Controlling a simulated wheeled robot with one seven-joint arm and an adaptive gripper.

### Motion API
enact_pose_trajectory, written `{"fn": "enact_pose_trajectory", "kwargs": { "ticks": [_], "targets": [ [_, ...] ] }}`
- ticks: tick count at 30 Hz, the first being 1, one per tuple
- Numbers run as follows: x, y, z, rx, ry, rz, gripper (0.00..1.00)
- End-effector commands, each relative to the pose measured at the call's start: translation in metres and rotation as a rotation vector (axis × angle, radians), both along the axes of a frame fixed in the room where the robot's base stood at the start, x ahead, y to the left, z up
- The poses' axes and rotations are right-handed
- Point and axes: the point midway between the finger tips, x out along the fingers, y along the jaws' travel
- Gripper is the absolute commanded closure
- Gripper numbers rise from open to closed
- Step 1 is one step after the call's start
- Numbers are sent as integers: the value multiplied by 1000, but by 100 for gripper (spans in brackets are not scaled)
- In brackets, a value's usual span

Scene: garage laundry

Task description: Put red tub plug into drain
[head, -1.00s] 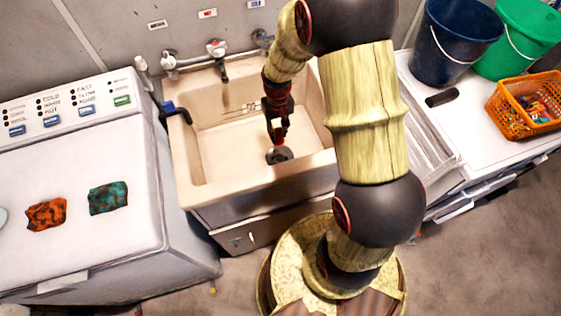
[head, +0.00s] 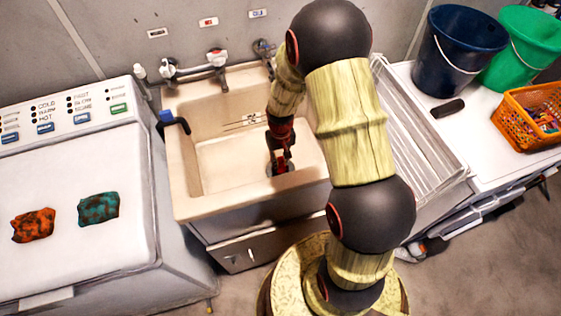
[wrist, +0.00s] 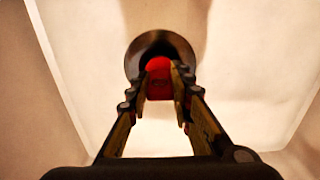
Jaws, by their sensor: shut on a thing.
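My gripper (wrist: 160,84) is shut on the red tub plug (wrist: 158,74) in the wrist view, one finger on each side of it. The plug covers the near part of the round metal drain (wrist: 135,62); the drain's dark opening shows just beyond it. I cannot tell whether the plug touches the drain or is above it. In the head view my gripper (head: 280,160) reaches down into the beige sink (head: 205,206), close over the drain (head: 271,171). The plug is not clearly visible there.
A tap (head: 217,62) stands at the sink's back edge, and a blue-handled fixture (head: 172,120) is at its left rim. A washing machine (head: 75,245) is on the left. Buckets, including a blue one (head: 450,50), and an orange basket (head: 525,120) stand on the right.

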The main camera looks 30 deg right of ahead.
Motion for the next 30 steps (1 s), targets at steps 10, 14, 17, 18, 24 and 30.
{"fn": "enact_pose_trajectory", "kwargs": {
  "ticks": [10, 14, 17, 18, 24, 30],
  "targets": [
    [0, 0, -5, 0, 0, 0, 77],
    [0, 0, -5, 0, 1, 0, 70],
    [0, 0, -5, 0, 1, 0, 64],
    [0, 0, -5, 0, 1, 0, 62],
    [0, 0, -5, 0, 1, 0, 60],
    [0, 0, 0, 0, 0, 0, 60]
  ]
}}
